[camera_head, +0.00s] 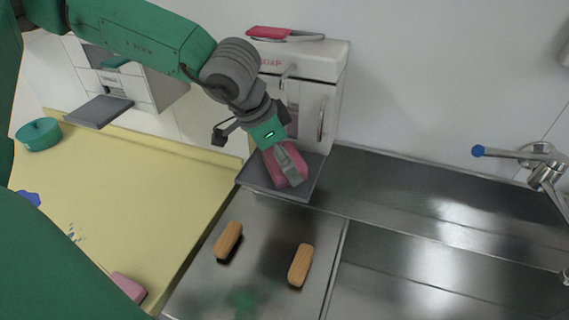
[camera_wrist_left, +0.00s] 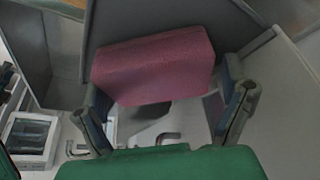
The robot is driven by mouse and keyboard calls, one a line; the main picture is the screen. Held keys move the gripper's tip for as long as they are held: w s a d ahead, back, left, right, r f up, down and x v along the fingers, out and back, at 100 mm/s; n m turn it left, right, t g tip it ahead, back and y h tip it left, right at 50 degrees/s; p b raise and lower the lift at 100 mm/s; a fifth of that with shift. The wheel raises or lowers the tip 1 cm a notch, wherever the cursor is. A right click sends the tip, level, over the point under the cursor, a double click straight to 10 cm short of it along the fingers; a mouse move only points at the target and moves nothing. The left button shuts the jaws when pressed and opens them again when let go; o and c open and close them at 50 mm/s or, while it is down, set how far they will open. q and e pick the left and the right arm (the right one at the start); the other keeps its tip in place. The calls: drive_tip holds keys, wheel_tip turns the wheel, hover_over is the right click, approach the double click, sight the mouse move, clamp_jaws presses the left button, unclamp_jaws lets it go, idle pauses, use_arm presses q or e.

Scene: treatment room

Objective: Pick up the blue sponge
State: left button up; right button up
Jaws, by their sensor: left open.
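A small blue piece (camera_head: 28,197) shows at the left of the yellow counter, partly hidden behind a green part in front; I cannot tell if it is the blue sponge. My left gripper (camera_head: 283,160) is over the grey tray (camera_head: 314,181) of the soap dispenser, at a pink-red block (camera_head: 292,173). In the left wrist view, the open fingers (camera_wrist_left: 166,108) stand on either side of this pink-red block (camera_wrist_left: 155,62). I cannot tell if they touch it. My right gripper is not in view.
The white soap dispenser (camera_head: 305,85) stands against the wall. Two wooden-looking brushes (camera_head: 229,240) (camera_head: 300,265) lie on the metal counter. A pink block (camera_head: 129,287) lies near the yellow counter's (camera_head: 130,190) edge. A teal bowl (camera_head: 39,133) is at the far left. A tap (camera_head: 545,170) is at right.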

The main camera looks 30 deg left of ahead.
use_arm(q)
drive_tip(key=shift+c, duration=0.4)
drive_tip(key=c, duration=0.4)
drive_tip(key=shift+c, duration=0.2)
drive_tip(key=shift+d+r, duration=0.1)
drive_tip(key=shift+d, duration=0.05)
